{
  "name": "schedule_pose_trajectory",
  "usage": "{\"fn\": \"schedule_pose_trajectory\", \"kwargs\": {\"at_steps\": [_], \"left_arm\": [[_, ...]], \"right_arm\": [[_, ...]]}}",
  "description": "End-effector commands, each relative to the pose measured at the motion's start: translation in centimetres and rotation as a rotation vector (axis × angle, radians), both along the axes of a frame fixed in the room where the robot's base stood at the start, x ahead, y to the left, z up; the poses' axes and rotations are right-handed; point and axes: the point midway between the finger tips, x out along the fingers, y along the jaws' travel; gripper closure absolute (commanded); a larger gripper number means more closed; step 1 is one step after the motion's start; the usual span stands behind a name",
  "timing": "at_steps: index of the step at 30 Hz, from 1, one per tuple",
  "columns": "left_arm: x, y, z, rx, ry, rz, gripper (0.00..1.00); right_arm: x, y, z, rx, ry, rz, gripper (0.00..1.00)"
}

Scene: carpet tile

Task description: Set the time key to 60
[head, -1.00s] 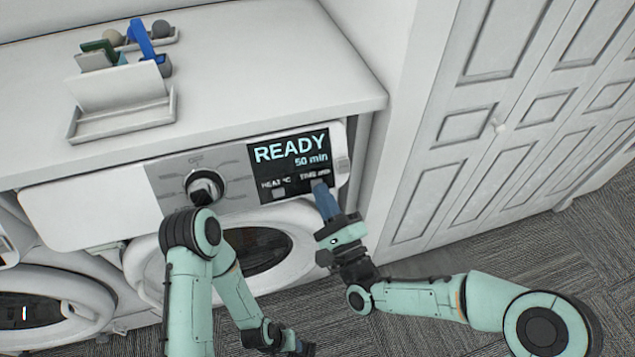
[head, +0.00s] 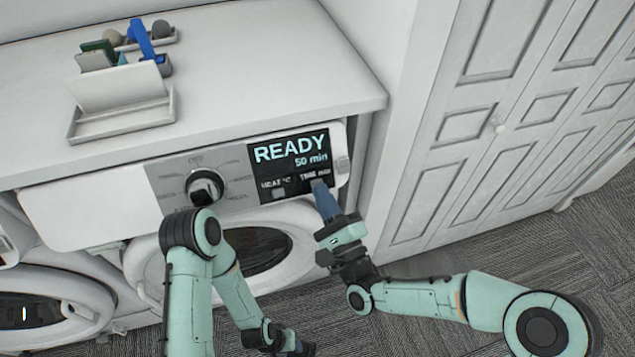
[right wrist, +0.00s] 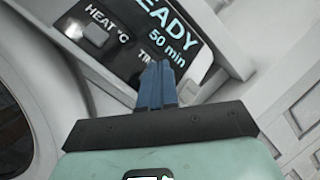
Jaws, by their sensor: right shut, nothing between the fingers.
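The machine's dark display (head: 291,150) reads READY and 50 min. Below it are a HEAT °C key (head: 279,193) and a TIME min key (head: 317,184). My right gripper (head: 323,194) is shut and empty, its blue fingertips at the time key. In the right wrist view the shut fingers (right wrist: 160,70) hide the time key and part of its label, so I cannot tell whether they touch it. The heat key (right wrist: 95,35) shows clear to their left there. My left gripper (head: 301,347) hangs low near the bottom edge; its finger opening is unclear.
A round program knob (head: 205,187) sits left of the display, behind my left arm. The round door (head: 262,248) is below the panel. A white tray (head: 122,122) and small items stand on the counter. White cabinet doors (head: 490,150) rise at the right.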

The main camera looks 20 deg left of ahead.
Motion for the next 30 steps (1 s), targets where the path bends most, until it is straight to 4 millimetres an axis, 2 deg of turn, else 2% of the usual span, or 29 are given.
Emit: {"fn": "schedule_pose_trajectory", "kwargs": {"at_steps": [30], "left_arm": [[0.0,0.1,-1.3,0.003,0.004,0.003,0.57]], "right_arm": [[0.8,0.5,-0.6,0.000,0.000,0.000,1.00]]}}
